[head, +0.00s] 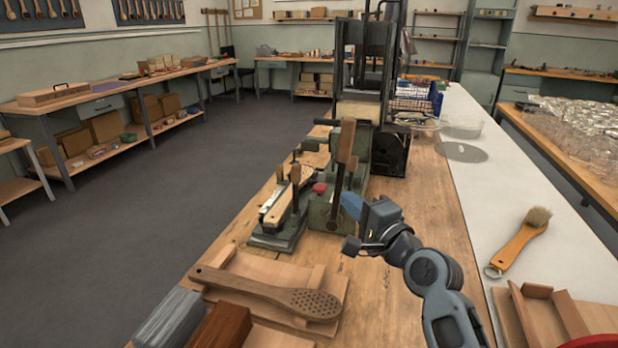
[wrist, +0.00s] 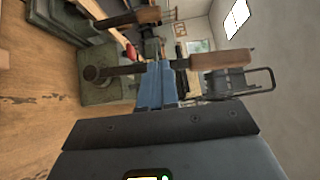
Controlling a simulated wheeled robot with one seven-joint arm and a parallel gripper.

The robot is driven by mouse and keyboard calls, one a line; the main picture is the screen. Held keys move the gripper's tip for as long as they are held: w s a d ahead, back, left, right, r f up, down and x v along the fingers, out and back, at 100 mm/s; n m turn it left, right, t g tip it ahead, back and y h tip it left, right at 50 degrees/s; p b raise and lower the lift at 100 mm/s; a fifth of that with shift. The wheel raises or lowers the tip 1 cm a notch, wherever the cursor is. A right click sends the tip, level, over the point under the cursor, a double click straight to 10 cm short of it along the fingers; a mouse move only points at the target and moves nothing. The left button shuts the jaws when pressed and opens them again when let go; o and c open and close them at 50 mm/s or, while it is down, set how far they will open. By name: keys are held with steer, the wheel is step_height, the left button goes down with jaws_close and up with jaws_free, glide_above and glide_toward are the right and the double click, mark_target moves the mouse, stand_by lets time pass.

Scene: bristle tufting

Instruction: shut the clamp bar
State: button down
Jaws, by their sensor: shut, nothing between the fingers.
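A green metal fixture (head: 322,212) stands on the wooden bench and also shows in the wrist view (wrist: 100,90). A tall lever with a wooden grip (head: 346,140) stands nearly upright on it, and I take this as the clamp bar. In the wrist view its wooden grip (wrist: 220,60) and dark rod pass just beyond my fingertips. My gripper (head: 350,204), with blue fingers, is shut and empty at the right of the lever. It also shows in the wrist view (wrist: 155,68). I cannot tell whether the fingers touch the rod.
A shorter wooden-handled lever (head: 296,176) and a red knob (head: 319,188) are left of the tall lever. A dark press frame (head: 385,90) stands behind. A perforated wooden paddle (head: 290,298) lies in front, and a brush (head: 522,240) lies at right.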

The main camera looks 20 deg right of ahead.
glide_toward(300, 169)
steer(key=w+d, duration=0.3)
steer(key=shift+w+a+f+p, duration=0.1)
steer(key=shift+w+a+p, duration=0.75)
steer(key=shift+w+a, duration=0.85)
steer(key=shift+s+a, duration=0.1)
steer(key=shift+a, duration=0.05)
